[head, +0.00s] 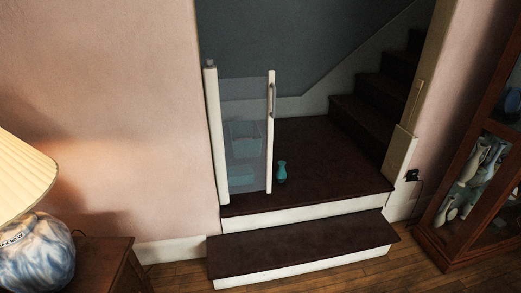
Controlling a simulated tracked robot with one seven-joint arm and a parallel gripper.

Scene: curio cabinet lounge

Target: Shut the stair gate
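The stair gate (243,95) is a see-through panel with a white post on its left side and a white free upright (269,150) on its right. A grey handle (272,98) is near the top of the free upright. The gate stands open, angled back over the dark landing (320,160), with a wide gap between its free upright and the cream post (400,152) on the right of the opening. My gripper is not in view.
A small teal vase (281,172) stands on the landing just right of the gate's free edge. A teal basket (244,135) shows through the panel. A lower step (300,250) fronts the landing. A glass cabinet (462,200) is right; a lamp (35,250) is left.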

